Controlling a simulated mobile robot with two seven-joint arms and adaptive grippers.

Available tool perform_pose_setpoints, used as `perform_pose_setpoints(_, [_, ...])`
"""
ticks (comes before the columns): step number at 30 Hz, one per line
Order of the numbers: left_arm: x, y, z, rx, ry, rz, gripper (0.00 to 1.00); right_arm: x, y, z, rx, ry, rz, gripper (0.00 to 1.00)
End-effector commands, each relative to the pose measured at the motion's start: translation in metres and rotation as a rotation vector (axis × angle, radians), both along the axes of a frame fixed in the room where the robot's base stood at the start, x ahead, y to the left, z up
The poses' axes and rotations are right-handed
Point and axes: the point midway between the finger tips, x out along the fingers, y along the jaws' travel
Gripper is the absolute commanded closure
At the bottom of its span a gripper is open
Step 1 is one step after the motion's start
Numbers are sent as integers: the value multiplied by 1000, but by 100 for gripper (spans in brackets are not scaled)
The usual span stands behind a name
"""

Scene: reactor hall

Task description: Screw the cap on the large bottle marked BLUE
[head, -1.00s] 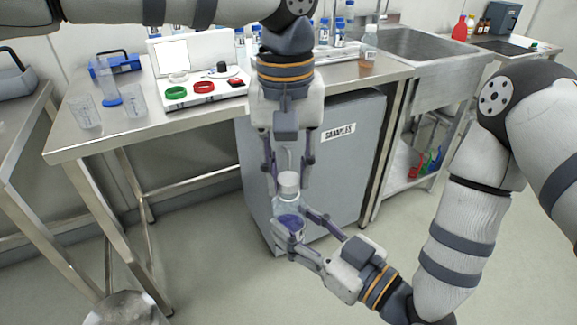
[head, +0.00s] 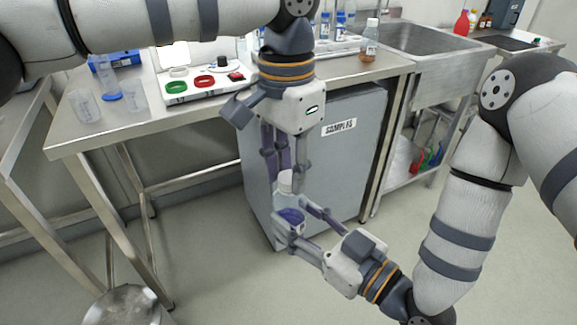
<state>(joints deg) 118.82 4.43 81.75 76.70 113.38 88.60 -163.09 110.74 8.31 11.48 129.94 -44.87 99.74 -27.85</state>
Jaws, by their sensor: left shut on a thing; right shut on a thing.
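A clear bottle (head: 290,203) with blue-violet contents is upright in front of the grey cabinet. My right gripper (head: 297,219) is shut around its body from the lower right. A white cap (head: 286,180) sits at the top of the bottle. My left gripper (head: 285,173) points straight down from above and is shut on the cap. I cannot tell how tightly the cap sits on the neck. No marking on the bottle is legible.
A steel bench (head: 205,110) holds a white tray (head: 210,91) with coloured rings, plastic beakers (head: 84,105) and several bottles. A grey cabinet (head: 345,165) labelled SAMPLES stands below. A sink (head: 430,42) is at the right.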

Motion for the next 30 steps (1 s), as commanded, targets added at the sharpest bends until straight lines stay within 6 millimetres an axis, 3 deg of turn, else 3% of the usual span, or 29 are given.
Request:
perform_pose_setpoints(4, [0,0,0,0,-1,3,81,0,0,0,0,0,0,100])
perform_pose_setpoints(5, [0,0,0,0,-1,3,68,0,0,0,0,0,0,100])
perform_pose_setpoints(7, [0,0,0,0,-1,3,52,0,0,0,0,0,0,100])
perform_pose_setpoints(16, [0,0,2,0,-1,5,52,0,0,0,1,-1,0,100])
perform_pose_setpoints(24, [0,0,38,-2,-3,5,52,0,0,0,1,-1,0,100])
perform_pose_setpoints(30, [0,0,46,0,0,5,52,0,0,0,1,-1,0,100])
